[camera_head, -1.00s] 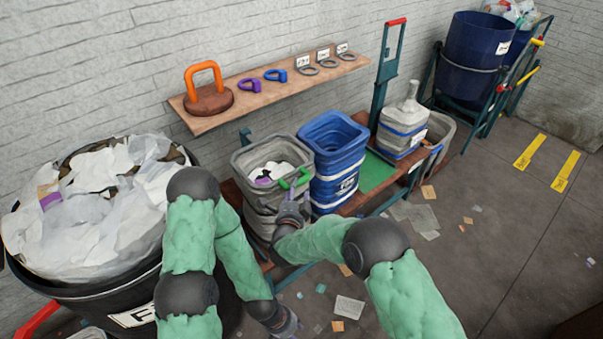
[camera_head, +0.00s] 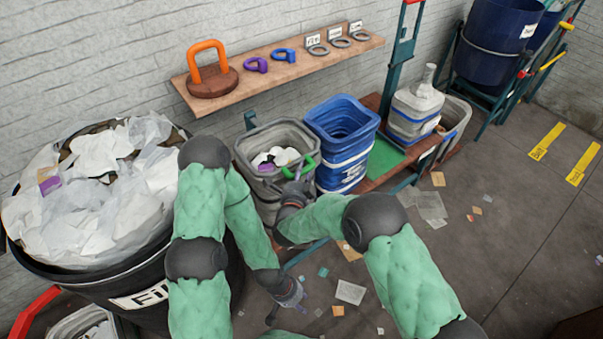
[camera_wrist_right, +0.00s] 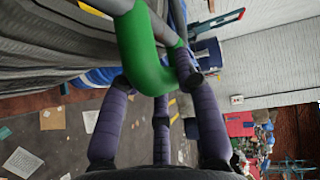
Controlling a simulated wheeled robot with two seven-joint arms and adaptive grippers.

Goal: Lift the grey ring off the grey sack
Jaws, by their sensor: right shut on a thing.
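A grey sack (camera_head: 268,192), open at the top with white scraps and a purple piece inside, stands left of the blue bin. A green loop handle (camera_head: 309,164) is at its right rim. My right gripper (camera_head: 296,182) is shut on this green loop, which is large in the wrist view (camera_wrist_right: 140,55) beside the sack's grey wall. A second grey-white sack (camera_head: 414,108) with a narrow neck and blue bands stands farther right; I cannot make out a ring on its neck. My left gripper (camera_head: 288,303) hangs low over the floor, its fingers apart and empty.
A blue bin (camera_head: 343,172) stands right beside the grey sack. A shelf (camera_head: 285,80) holds an orange-handled weight, purple and blue loops, and labelled grey rings (camera_head: 340,43). A full black bin (camera_head: 105,280) is at left. Scraps litter the floor at right.

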